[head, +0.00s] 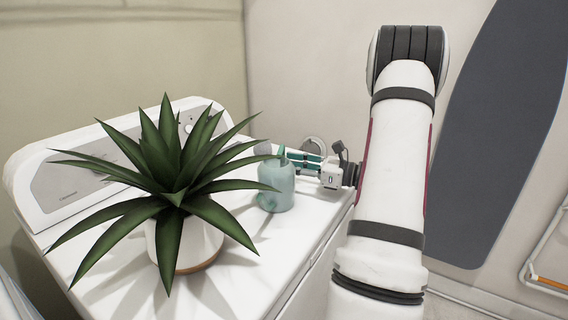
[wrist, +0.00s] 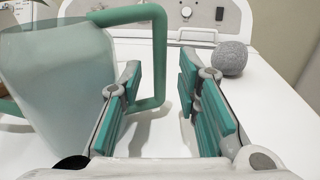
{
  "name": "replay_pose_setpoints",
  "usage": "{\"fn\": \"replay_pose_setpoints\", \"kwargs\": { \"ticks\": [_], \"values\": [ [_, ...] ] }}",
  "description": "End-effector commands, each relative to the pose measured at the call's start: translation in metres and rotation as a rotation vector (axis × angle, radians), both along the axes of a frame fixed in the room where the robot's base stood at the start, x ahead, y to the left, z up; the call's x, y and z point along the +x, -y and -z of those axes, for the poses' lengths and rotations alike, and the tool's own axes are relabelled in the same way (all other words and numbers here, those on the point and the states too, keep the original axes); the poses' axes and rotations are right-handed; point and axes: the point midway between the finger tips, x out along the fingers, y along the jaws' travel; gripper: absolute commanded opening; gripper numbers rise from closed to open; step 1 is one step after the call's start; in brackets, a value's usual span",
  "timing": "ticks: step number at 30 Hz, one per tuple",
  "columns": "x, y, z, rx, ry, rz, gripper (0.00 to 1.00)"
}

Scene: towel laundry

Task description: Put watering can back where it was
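The watering can (head: 276,186) is pale translucent teal and stands upright on the white machine top, right of the potted plant. In the wrist view its body (wrist: 45,75) fills the left side, and its darker green square handle (wrist: 159,60) reaches toward the middle. My gripper (head: 303,162) is just right of the can in the head view. In the wrist view my gripper (wrist: 160,92) is open, with the handle's upright bar showing in the gap between the fingers. The left finger overlaps the handle's lower bar. I cannot tell whether either finger touches it.
A spiky plant in a white pot (head: 190,245) stands close left of the can. A grey ball (wrist: 229,58) lies beyond the right finger. The machine's control panel (head: 110,165) rises at the back. An ironing board (head: 500,130) stands at right.

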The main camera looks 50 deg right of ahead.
Motion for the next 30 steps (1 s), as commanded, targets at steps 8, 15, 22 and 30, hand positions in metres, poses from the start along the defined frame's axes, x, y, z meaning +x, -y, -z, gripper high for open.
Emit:
{"fn": "replay_pose_setpoints", "kwargs": {
  "ticks": [8, 15, 22, 30],
  "values": [
    [-0.055, 0.02, -0.001, 0.0, 0.0, 0.004, 0.3],
    [-0.08, 0.028, 0.0, 0.0, 0.0, 0.001, 0.3],
    [-0.084, 0.029, 0.0, 0.0, 0.0, 0.001, 0.3],
    [-0.083, 0.029, 0.0, 0.0, 0.0, 0.0, 0.3]
  ]
}}
